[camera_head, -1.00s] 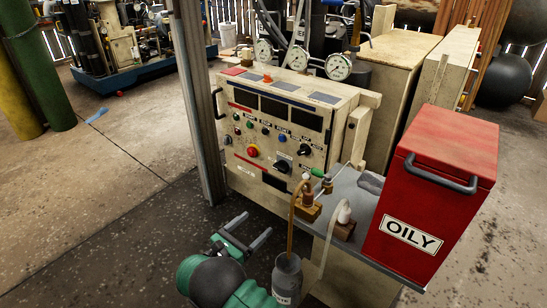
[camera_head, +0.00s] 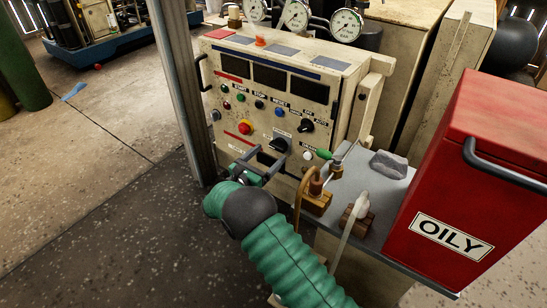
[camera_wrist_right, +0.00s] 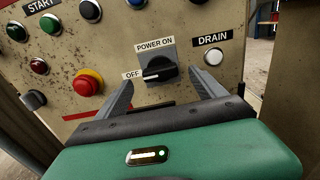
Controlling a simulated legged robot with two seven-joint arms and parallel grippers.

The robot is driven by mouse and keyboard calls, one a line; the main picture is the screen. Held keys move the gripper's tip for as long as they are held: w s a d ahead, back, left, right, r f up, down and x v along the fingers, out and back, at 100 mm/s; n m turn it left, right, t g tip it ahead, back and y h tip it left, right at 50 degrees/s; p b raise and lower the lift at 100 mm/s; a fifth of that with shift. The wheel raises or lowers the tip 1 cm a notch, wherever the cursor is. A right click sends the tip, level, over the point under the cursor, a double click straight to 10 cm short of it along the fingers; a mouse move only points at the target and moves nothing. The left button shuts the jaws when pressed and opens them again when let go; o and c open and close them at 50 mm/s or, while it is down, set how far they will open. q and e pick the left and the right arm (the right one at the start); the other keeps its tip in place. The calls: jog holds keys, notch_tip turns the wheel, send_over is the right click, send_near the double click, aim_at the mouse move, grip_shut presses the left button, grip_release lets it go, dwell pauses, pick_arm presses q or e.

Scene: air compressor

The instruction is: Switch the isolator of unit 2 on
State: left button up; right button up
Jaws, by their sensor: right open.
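The control panel (camera_head: 262,100) is a worn cream box with dark displays, buttons and knobs. Its isolator (camera_head: 281,145) is a black rotary knob on a grey plate, low on the panel face. In the right wrist view the isolator (camera_wrist_right: 158,69) sits between "POWER ON" above and "OFF" at left, its handle lying roughly level toward "OFF". My right gripper (camera_head: 264,167) is open and empty just in front of the panel, below and left of the knob. In the right wrist view its fingers (camera_wrist_right: 161,82) lie either side of the knob, apparently not touching. No unit number is readable.
A red emergency button (camera_head: 245,127) is left of the isolator; a white drain button (camera_head: 308,155) is at its right. A grey side shelf (camera_head: 365,188) carries brass fittings, a hose and the red OILY bin (camera_head: 440,190). A metal post (camera_head: 178,90) stands left of the panel.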

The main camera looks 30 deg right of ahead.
aim_at(276, 148)
jog(key=b+x, duration=0.1)
jog(key=x, duration=0.2)
jog(key=shift+f, duration=0.15)
jog(key=shift+w+d+r, duration=0.2)
pick_arm(q)
jog(key=shift+a+f, duration=0.15)
jog(key=shift+f, duration=0.8)
pick_arm(e)
jog(key=c, duration=1.4)
jog(key=shift+o, duration=0.2)
